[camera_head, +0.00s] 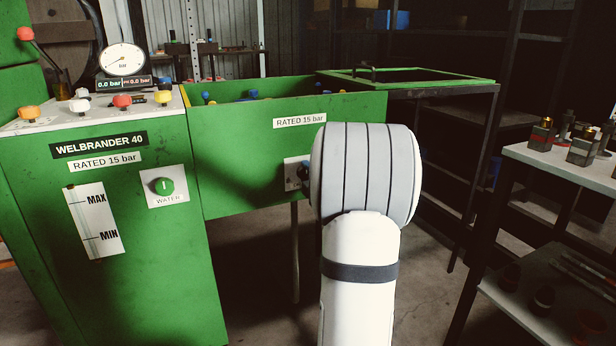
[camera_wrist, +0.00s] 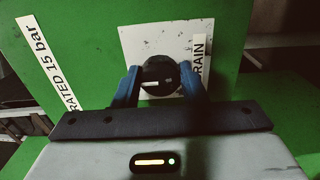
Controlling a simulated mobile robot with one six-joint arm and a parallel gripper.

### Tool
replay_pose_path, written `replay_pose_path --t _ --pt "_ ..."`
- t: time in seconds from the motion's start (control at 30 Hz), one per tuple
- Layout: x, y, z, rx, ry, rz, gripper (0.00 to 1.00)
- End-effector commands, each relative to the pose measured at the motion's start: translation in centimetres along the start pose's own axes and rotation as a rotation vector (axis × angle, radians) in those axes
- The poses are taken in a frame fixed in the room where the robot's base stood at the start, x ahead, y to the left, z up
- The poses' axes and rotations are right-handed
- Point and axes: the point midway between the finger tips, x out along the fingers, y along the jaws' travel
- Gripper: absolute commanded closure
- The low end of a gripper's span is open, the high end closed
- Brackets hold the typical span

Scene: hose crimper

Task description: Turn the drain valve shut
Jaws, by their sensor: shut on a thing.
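The drain valve is a round black knob (camera_wrist: 160,76) on a white plate (camera_wrist: 135,42) marked "DRAIN", its first letter covered, on the green machine front. In the wrist view my gripper (camera_wrist: 160,82) has its two blue fingers on either side of the knob, shut on it. A short pale mark shows on the knob's face; I cannot tell from it whether the valve is open or shut. In the head view the white plate (camera_head: 290,174) shows at the left edge of my arm, which hides most of the knob and my gripper.
A table (camera_head: 570,165) with small metal parts stands at the right. Dark shelving (camera_head: 455,130) stands behind my arm.

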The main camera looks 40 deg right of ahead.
Motion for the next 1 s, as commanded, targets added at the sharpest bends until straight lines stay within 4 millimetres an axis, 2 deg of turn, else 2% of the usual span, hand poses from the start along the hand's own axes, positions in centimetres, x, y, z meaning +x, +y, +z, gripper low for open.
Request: replay_pose_path --t 0.5,0.53,0.8,1.0 --pt "0.04 -0.09 -0.23 -0.022 0.006 -0.001 0.85" --pt "0.04 -0.09 -0.23 -0.022 0.006 -0.001 0.61" --pt "0.02 -0.05 -0.11 -0.021 0.003 -0.001 0.41" --pt "-0.03 -0.02 -0.06 -0.021 0.002 0.0 0.41"
